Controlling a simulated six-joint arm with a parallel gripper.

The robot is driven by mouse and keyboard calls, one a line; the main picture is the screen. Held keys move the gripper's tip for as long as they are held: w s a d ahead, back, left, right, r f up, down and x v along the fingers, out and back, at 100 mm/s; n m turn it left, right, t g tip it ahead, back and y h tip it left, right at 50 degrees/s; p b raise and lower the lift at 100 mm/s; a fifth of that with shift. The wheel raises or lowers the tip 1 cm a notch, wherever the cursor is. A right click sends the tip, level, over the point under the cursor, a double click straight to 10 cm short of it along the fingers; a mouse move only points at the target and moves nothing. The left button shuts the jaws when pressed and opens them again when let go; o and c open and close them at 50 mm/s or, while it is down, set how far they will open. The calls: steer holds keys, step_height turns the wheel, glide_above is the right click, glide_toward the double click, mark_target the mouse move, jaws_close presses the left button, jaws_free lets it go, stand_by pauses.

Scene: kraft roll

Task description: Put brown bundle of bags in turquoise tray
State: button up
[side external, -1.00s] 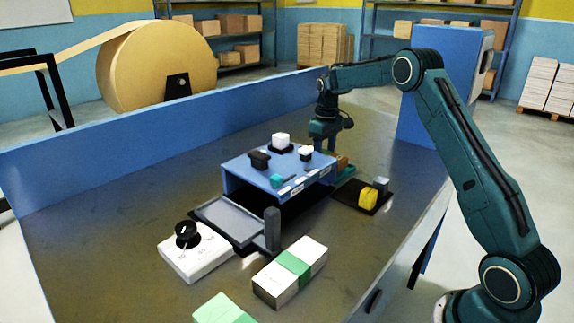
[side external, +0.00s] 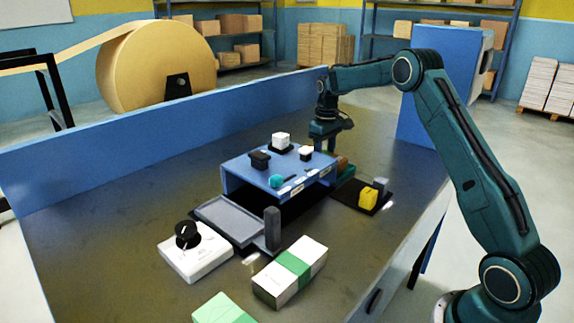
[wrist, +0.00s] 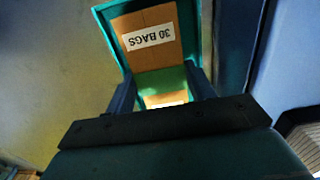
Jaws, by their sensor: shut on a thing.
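The brown bundle of bags (wrist: 150,38) shows in the wrist view with a white "30 BAGS" label, which reads upside down. A green area crosses it between my fingers, with more brown below. Turquoise tray walls (wrist: 106,28) stand on both sides of it; whether it rests on the floor of the tray I cannot tell. My gripper (wrist: 163,88) is shut on the bundle. In the side view my gripper (side external: 328,146) points down behind the blue stand. A bit of the brown bundle (side external: 342,163) and the green-turquoise tray edge (side external: 346,174) show there; the rest is hidden.
A blue stand (side external: 262,168) with small blocks and a turquoise knob is in front of my gripper. A black pad with a yellow block (side external: 368,197) lies to the right. A grey tray (side external: 228,219), a white dial box (side external: 196,252) and a green-banded white bundle (side external: 291,272) are nearer.

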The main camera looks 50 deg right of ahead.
steer(key=shift+f, duration=0.65)
stand_by(0.8)
steer(key=o, duration=1.2)
steer(key=shift+r, duration=0.15)
step_height(320, 180, up, 14)
steer(key=shift+f, duration=0.2)
